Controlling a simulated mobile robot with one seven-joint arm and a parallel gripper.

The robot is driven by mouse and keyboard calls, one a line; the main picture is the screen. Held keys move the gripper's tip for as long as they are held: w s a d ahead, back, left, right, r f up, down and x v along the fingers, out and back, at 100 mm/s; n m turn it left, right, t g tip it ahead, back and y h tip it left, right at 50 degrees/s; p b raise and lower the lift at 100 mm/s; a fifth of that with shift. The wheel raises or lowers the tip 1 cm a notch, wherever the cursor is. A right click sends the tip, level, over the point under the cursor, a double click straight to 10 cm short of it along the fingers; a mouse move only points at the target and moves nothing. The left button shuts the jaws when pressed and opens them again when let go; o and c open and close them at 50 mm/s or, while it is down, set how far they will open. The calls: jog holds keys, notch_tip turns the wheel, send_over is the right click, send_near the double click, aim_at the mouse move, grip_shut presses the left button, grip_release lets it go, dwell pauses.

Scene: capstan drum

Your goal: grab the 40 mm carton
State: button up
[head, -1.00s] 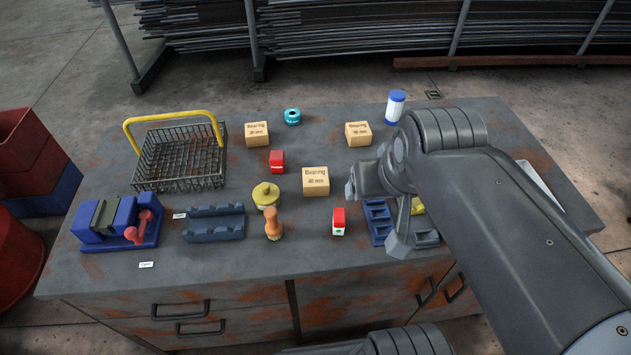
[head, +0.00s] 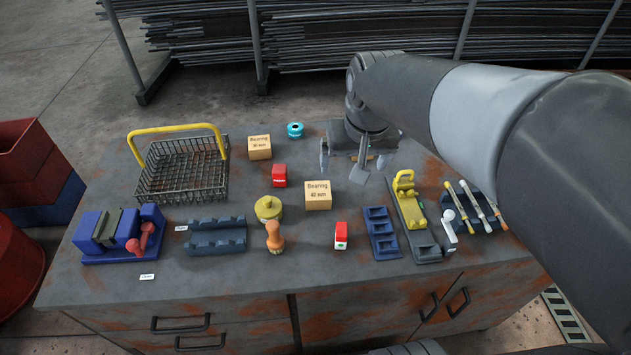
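The carton marked "Bearing 40 mm" (head: 318,196) stands upright on the workbench near its middle, fully visible and untouched. My gripper (head: 355,162) points down behind and to the right of it, apart from it. Its fingers look spread, one at the left and one at the right of the hand. Another carton, marked "Bearing" with a smaller-looking number (head: 259,148), stands at the back left. A third carton is mostly or wholly hidden behind my gripper; I cannot tell whether the fingers touch it.
A red box (head: 279,176) and a yellow-green knob-like part (head: 268,208) stand left of the 40 mm carton. A red-and-white box (head: 341,236) and blue tray (head: 381,233) lie in front. A wire basket (head: 181,168) is at left. My arm covers the back right.

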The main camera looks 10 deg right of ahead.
jog(key=w+a+f+g, duration=0.25)
jog(key=w+f, duration=0.35)
jog(key=w, duration=0.3)
send_over(318, 190)
notch_tip(318, 190, down, 7)
jog(key=shift+w+a+f+g, duration=0.1)
jog(key=shift+w+f+g, duration=0.15)
jog(key=shift+f+g, duration=0.15)
notch_tip(318, 190, down, 5)
jog(key=shift+r, duration=0.15)
jog(key=shift+s+f, duration=0.15)
jog(key=shift+f, duration=1.35)
jog(key=shift+s+f, duration=0.1)
jog(key=shift+f, duration=1.4)
jog(key=shift+c, duration=0.3)
jog(key=c, duration=1.1)
jog(key=shift+c, duration=0.2)
